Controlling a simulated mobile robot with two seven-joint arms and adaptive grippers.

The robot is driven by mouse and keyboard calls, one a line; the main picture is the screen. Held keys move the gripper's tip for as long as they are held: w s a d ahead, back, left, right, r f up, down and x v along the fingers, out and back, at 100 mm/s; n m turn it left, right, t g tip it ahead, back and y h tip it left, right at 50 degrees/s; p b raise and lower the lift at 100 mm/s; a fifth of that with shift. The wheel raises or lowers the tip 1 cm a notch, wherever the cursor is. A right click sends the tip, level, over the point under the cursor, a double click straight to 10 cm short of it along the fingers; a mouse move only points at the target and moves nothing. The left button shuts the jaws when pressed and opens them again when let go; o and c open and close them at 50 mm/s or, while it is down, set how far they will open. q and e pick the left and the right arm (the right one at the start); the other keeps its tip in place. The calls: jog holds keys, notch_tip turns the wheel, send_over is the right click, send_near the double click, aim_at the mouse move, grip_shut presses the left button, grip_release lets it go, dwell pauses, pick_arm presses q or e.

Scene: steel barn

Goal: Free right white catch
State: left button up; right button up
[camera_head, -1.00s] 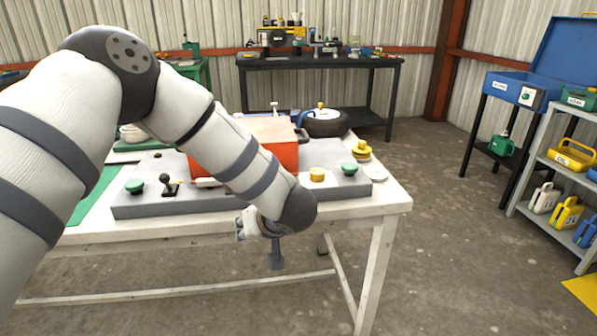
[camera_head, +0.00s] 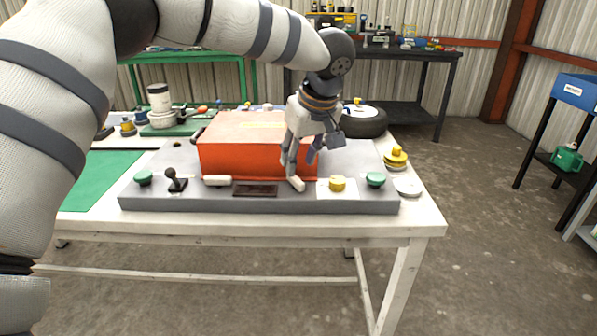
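An orange-red box (camera_head: 225,155) sits on a grey base plate (camera_head: 345,205) on the white table. Two white catches show at the foot of its front: the left one (camera_head: 216,181) lies level along the front, and the right one (camera_head: 296,184) is angled toward the front edge of the plate. My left gripper (camera_head: 299,168) points down at the box's front right corner, just above and behind the right catch. Its fingers look apart, with nothing seen between them. I cannot tell whether a finger touches the catch. My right gripper is not in view.
A yellow knob (camera_head: 337,184) and a green knob (camera_head: 375,179) stand right of the catch. A black lever (camera_head: 174,180) and another green knob (camera_head: 143,178) are at the left. A dark slot plate (camera_head: 255,190) lies between the catches. A tyre (camera_head: 362,124) lies behind.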

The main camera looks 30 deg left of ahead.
aim_at(295, 177)
pick_arm(q)
jog(key=x, duration=0.5)
jog(key=shift+w+a+f, duration=0.1)
jog(key=shift+w+f, duration=0.05)
jog(key=shift+f, duration=0.15)
grip_shut()
